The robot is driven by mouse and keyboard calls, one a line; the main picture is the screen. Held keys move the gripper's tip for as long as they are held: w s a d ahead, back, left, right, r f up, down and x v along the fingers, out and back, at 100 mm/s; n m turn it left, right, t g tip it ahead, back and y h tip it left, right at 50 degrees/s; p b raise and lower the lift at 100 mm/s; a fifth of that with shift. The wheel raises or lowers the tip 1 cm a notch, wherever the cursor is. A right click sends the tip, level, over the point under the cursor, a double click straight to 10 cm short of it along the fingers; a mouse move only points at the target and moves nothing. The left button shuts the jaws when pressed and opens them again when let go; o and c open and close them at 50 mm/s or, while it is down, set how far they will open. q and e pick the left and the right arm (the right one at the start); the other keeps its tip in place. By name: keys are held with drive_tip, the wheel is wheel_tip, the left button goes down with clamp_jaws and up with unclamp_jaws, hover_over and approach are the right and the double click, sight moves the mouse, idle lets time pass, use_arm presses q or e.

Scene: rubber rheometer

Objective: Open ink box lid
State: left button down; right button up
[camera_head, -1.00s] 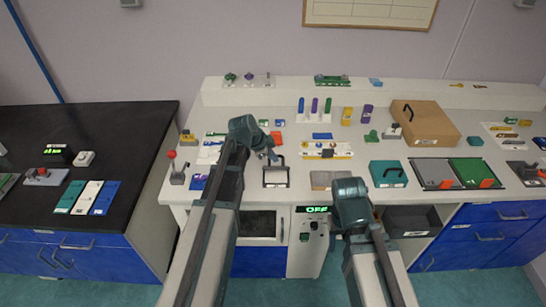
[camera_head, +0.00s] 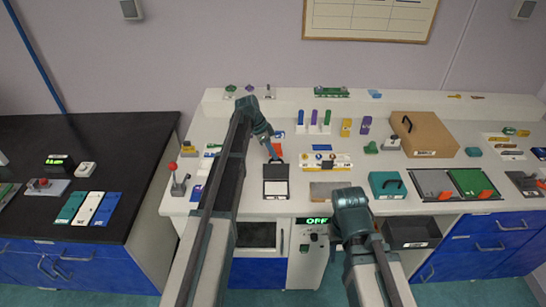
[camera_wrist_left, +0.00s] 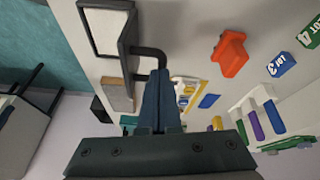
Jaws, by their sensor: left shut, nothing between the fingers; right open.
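The ink box (camera_head: 276,188), which I take to be the small black-framed box with a pale panel, stands at the front of the white bench. In the head view its back part looks dark and its front part pale. In the left wrist view the framed pale panel (camera_wrist_left: 106,28) is at the top left, with a black loop handle (camera_wrist_left: 150,53) on its edge. My left gripper (camera_head: 273,157) is just behind the box. In the left wrist view its fingers (camera_wrist_left: 160,78) are shut with nothing between them, close beside the handle; I cannot tell whether they touch. My right gripper is hidden behind its arm.
An orange piece (camera_head: 277,150) lies close behind my left gripper. My right arm (camera_head: 350,203) is low in front of the bench. Several small items fill the bench behind.

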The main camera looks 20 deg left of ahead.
use_arm(q)
drive_tip(key=shift+w+a+f, duration=0.1)
drive_tip(key=shift+w+f, duration=0.15)
drive_tip(key=shift+w, duration=0.15)
use_arm(e)
drive_tip(key=shift+f, duration=0.25)
